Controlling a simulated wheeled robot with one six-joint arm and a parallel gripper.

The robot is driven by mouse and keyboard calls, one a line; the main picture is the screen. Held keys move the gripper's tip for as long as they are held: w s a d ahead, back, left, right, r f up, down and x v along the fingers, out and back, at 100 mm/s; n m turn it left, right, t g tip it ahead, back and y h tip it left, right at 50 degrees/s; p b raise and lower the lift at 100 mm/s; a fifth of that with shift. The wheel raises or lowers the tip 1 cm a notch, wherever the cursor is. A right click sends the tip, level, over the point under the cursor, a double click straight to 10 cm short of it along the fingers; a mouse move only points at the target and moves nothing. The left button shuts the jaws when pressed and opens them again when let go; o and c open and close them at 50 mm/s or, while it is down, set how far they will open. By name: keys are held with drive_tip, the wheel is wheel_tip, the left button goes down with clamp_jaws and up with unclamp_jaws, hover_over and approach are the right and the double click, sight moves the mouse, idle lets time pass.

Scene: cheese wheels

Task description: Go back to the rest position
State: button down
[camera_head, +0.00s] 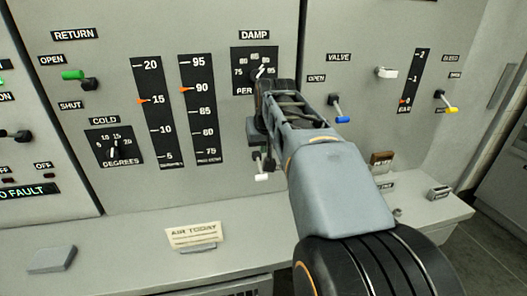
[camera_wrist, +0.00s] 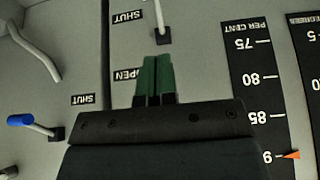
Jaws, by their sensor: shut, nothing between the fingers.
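My gripper (camera_wrist: 153,80) is shut and empty in the wrist view, its two green fingertips side by side. They point toward a pale-handled lever (camera_wrist: 160,20) between SHUT and OPEN labels, with a visible gap in the picture between tips and lever. In the head view my arm reaches up from the bottom right to the panel (camera_head: 225,30), ending just below the DAMP dial (camera_head: 258,72). My fingertips are hidden there behind the wrist. The white-tipped lever (camera_head: 262,176) hangs just below my wrist.
A blue-tipped valve lever (camera_head: 342,119) is close to the right of my arm. A green-tipped lever (camera_head: 73,75) and a COLD dial (camera_head: 114,147) are at the left. A ledge (camera_head: 120,265) with an AIR TODAY card (camera_head: 193,234) runs below the panel.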

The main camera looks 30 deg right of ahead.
drive_tip(key=shift+s+r, duration=0.3)
drive_tip(key=shift+r, duration=0.15)
drive_tip(key=shift+a, duration=0.1)
drive_tip(key=s+a+f+n+g+y+p, duration=0.1)
drive_tip(key=s+a+f+n, duration=0.1)
drive_tip(key=s+a+f, duration=0.3)
drive_tip(key=s+a+f+n+y+p, duration=0.1)
drive_tip(key=s+a+f+n, duration=0.1)
drive_tip(key=s+a+f, duration=0.4)
drive_tip(key=a+f, duration=0.4)
drive_tip(key=f, duration=0.1)
drive_tip(key=shift+s+a+f+g, duration=0.15)
drive_tip(key=shift+s+g, duration=0.05)
drive_tip(key=shift+g, duration=0.2)
